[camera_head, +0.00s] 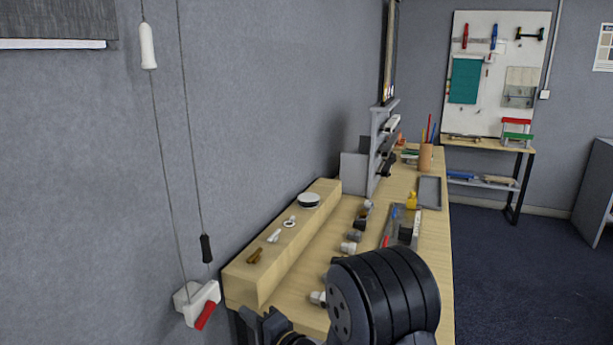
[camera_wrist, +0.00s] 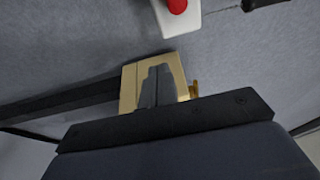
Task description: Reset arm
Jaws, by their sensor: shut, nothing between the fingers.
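My gripper (camera_wrist: 158,72) shows in the wrist view with its two grey fingers together and nothing between them. Behind the fingers is the end of a pale wooden ledge (camera_wrist: 130,88). In the head view, the black round part of my arm covers the lower middle of the picture, in front of the bench. A dark part of my arm also shows at the bottom, beside the near end of the wooden ledge (camera_head: 245,283). I cannot tell whether the fingertips touch the ledge.
A long wooden bench (camera_head: 438,250) runs along the wall, with several small fittings and a grey tray (camera_head: 429,192) on it. A white wall box (camera_head: 190,297) with a red lever (camera_head: 205,316) is left of the ledge; cords hang above it. Open floor (camera_head: 500,270) lies right.

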